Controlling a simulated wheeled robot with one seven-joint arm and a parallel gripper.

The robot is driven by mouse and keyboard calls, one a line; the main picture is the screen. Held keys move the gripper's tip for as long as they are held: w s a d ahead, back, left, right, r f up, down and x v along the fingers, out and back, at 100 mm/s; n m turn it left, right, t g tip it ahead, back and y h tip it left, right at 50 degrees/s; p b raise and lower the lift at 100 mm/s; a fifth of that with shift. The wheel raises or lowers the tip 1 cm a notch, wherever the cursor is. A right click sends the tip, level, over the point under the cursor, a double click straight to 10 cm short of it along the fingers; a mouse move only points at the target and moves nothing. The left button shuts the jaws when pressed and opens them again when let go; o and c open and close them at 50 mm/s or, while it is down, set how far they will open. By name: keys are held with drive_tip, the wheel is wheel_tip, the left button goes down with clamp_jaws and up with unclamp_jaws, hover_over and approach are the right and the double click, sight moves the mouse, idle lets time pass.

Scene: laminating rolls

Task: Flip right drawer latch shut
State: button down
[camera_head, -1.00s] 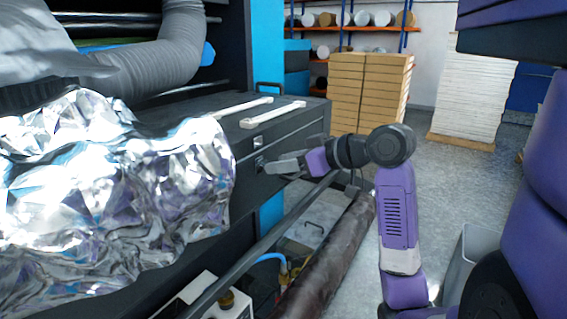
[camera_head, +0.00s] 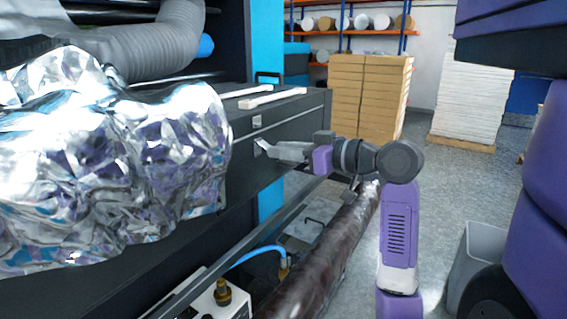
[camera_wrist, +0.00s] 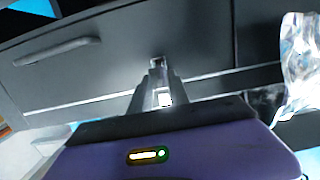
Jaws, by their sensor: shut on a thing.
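The black drawer front (camera_head: 290,134) runs along the machine's side and also fills the upper wrist view (camera_wrist: 205,55). A small silver latch (camera_head: 261,146) sits low on it, near the crumpled foil; it shows ahead of the fingers in the wrist view (camera_wrist: 157,62). My gripper (camera_head: 268,149) reaches it from the right. In the wrist view, its narrowed fingers (camera_wrist: 157,78) are closed at the latch. The fingertips partly hide the latch, so its exact angle is hard to tell.
Crumpled silver foil (camera_head: 120,165) bulges close left of the latch. A small fitting (camera_head: 257,121) sits above it on the front. A dark roll (camera_head: 325,258) runs below my arm.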

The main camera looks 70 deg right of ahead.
drive_tip(key=f+t+b, duration=0.1)
drive_tip(key=b, duration=0.2)
drive_tip(key=f+t+b, duration=0.1)
drive_tip(key=b, duration=0.2)
drive_tip(key=f+t+b, duration=0.1)
drive_tip(key=b, duration=0.2)
drive_tip(key=shift+w+t+h, duration=0.25)
drive_tip(key=shift+t+h, duration=0.05)
drive_tip(key=shift+h, duration=0.1)
drive_tip(key=t+b, duration=0.1)
drive_tip(key=b, duration=0.2)
drive_tip(key=shift+w+d+f, duration=0.1)
drive_tip(key=shift+w+f, duration=0.05)
drive_tip(key=shift+h+b, duration=0.3)
drive_tip(key=shift+b, duration=0.05)
drive_tip(key=shift+t+b, duration=0.5)
drive_tip(key=shift+r, duration=0.2)
drive_tip(key=c, duration=1.2)
unclamp_jaws()
drive_tip(key=shift+c, duration=0.2)
drive_tip(key=shift+w, duration=0.1)
